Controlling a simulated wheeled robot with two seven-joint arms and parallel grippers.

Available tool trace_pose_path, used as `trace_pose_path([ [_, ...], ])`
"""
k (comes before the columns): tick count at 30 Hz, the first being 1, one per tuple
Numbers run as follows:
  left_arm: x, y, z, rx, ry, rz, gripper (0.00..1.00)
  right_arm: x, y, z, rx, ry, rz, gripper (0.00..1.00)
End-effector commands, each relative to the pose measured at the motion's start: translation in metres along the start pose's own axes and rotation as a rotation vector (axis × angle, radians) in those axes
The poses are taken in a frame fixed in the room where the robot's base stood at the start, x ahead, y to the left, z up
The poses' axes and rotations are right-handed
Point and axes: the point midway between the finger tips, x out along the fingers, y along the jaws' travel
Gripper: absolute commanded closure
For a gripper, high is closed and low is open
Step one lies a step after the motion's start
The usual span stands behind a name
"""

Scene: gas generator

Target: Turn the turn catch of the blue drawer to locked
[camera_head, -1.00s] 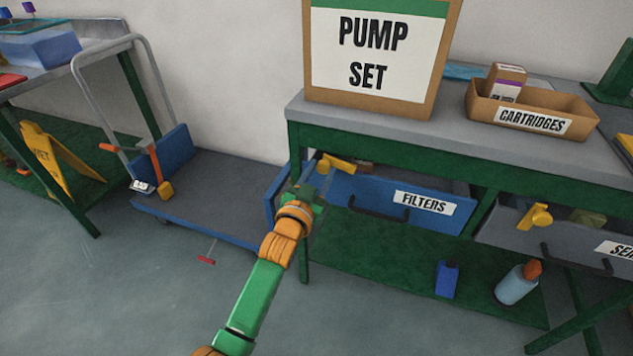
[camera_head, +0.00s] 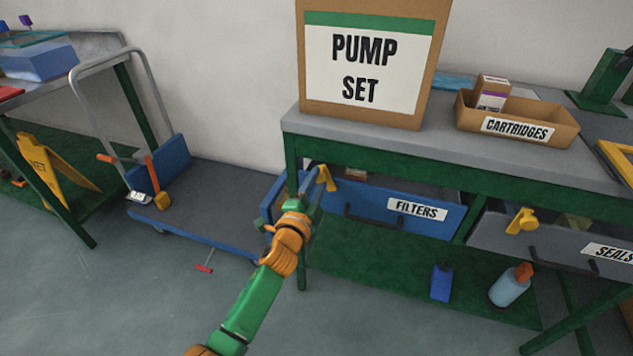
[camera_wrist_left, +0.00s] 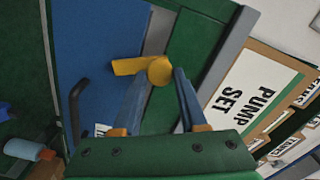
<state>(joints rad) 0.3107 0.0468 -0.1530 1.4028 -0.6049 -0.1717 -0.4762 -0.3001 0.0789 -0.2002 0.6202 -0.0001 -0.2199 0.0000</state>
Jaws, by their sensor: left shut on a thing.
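The blue drawer (camera_head: 365,203) labelled FILTERS sits under the bench; its dark handle and blue face also show in the left wrist view (camera_wrist_left: 95,45). The yellow turn catch (camera_head: 326,178) is at its upper left, with its arm slanting steeply downward in the head view. In the left wrist view, the catch (camera_wrist_left: 158,70) has a round knob and a flat arm pointing left. My left gripper (camera_wrist_left: 160,82) is shut on the catch, with its blue fingers on either side of it. In the head view, my left gripper (camera_head: 311,185) partly hides the drawer's left end. My right gripper is out of view.
A grey drawer (camera_head: 545,245) labelled SEALS, with its own yellow catch (camera_head: 522,221), is to the right. The PUMP SET box (camera_head: 370,60) and CARTRIDGES tray (camera_head: 515,130) stand on the bench (camera_head: 400,145). A blue trolley (camera_head: 205,200) is left. Two bottles stand below.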

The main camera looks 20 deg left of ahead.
Motion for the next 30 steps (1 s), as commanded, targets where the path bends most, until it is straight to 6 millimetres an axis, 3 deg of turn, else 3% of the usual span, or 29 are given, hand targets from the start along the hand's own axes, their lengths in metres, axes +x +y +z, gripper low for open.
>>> trace_pose_path([
  [15,-0.0003,0.0033,0.0013,0.343,-0.002,0.005,1.0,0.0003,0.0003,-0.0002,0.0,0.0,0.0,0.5],
  [30,-0.0004,0.0032,0.0013,0.423,-0.002,0.004,1.0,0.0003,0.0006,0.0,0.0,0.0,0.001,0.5],
])
